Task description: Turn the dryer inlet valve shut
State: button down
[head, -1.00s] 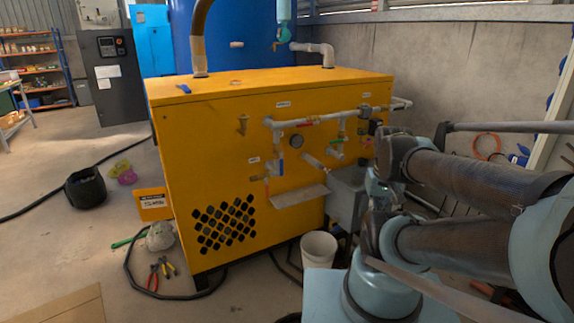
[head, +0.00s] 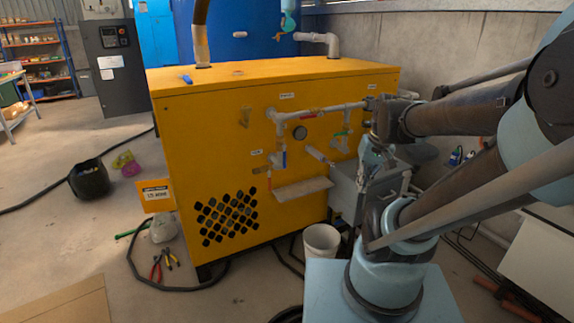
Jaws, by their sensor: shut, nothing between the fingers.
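The yellow dryer cabinet (head: 215,135) stands in the middle with grey pipework on its front. A red-handled valve (head: 307,117) sits on the upper pipe, its handle along the pipe. A blue-handled valve (head: 285,159) hangs lower left with its handle upright. A green-handled valve (head: 342,134) is to the right. The small labels are too blurred to tell which valve is the dryer inlet. My gripper (head: 369,158) is shut and empty at the cabinet's right front, right of the green handle. My wrist partly hides it and the pipe's right end.
A round gauge (head: 299,132) sits between the valves. A small shelf (head: 301,189) juts out below them. A white bucket (head: 321,241) stands on the floor near my base. A black hose (head: 140,272) and pliers (head: 156,270) lie at front left. A concrete wall (head: 440,60) is behind.

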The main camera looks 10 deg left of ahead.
jog(key=w+a+r+y, duration=0.3)
jog(key=w+a, duration=0.2)
jog(key=w, duration=0.7)
jog(key=n+g+y, duration=0.1)
jog(key=g+y, duration=0.1)
jog(key=y, duration=0.5)
send_near(285, 157)
jog(key=w+d+f, duration=0.3)
jog(key=w+f, duration=0.4)
jog(key=w, duration=0.2)
jog(key=shift+a+f, duration=0.1)
jog(key=shift+f, duration=0.05)
jog(key=shift+a, duration=0.1)
jog(key=s+a, duration=0.5)
jog(key=a, duration=0.2)
jog(key=shift+a, duration=0.15)
jog(key=shift+s+a, duration=0.25)
jog(key=shift+s, duration=0.05)
